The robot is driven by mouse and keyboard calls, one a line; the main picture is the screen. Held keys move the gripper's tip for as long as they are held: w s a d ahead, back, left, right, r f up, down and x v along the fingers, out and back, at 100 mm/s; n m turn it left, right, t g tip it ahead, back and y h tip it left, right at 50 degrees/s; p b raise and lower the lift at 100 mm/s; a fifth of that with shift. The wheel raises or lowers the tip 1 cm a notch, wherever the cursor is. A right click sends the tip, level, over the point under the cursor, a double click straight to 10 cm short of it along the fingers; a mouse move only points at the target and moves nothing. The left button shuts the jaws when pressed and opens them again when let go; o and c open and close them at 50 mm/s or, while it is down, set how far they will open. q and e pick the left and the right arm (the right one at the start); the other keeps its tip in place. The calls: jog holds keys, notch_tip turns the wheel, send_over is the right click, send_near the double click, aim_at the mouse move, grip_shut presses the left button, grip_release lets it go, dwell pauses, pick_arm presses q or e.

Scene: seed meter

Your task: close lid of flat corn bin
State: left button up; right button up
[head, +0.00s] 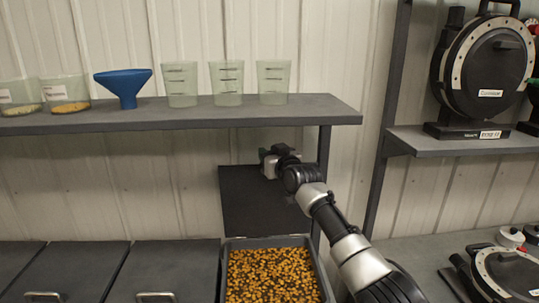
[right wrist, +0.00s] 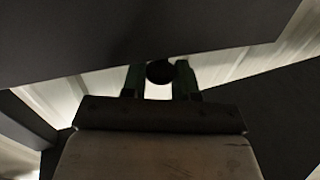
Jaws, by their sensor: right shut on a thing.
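The corn bin (head: 318,262) stands open at the bottom centre of the head view, full of yellow-orange corn kernels. Its dark lid (head: 250,205) stands raised, near upright, behind the bin and under the shelf. My right gripper (head: 266,160) is at the lid's top edge. In the right wrist view, my right gripper (right wrist: 158,75) has its green-black fingers on either side of a dark round piece (right wrist: 160,72), which appears to be the lid's handle seen end-on. The gripper hides part of the lid's upper edge. My left gripper is not in view.
A grey shelf (head: 200,116) with clear cups and a blue funnel (head: 124,86) runs close above the lid. A shelf post (head: 321,180) stands right of it. Closed bins (head: 165,268) adjoin at left. Black seed meters (head: 487,65) are at right.

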grip_shut()
jog(key=shift+s, duration=0.15)
jog(key=s+f+n+t+y+b, duration=0.2)
jog(key=s+f+b, duration=0.1)
jog(key=s, duration=0.5)
jog(key=s+f+n+t+y+b, duration=0.2)
jog(key=s+b, duration=0.4)
jog(key=s, duration=0.3)
jog(key=shift+f+t, duration=0.7)
jog(key=shift+f, duration=0.2)
jog(key=o, duration=0.9)
grip_release()
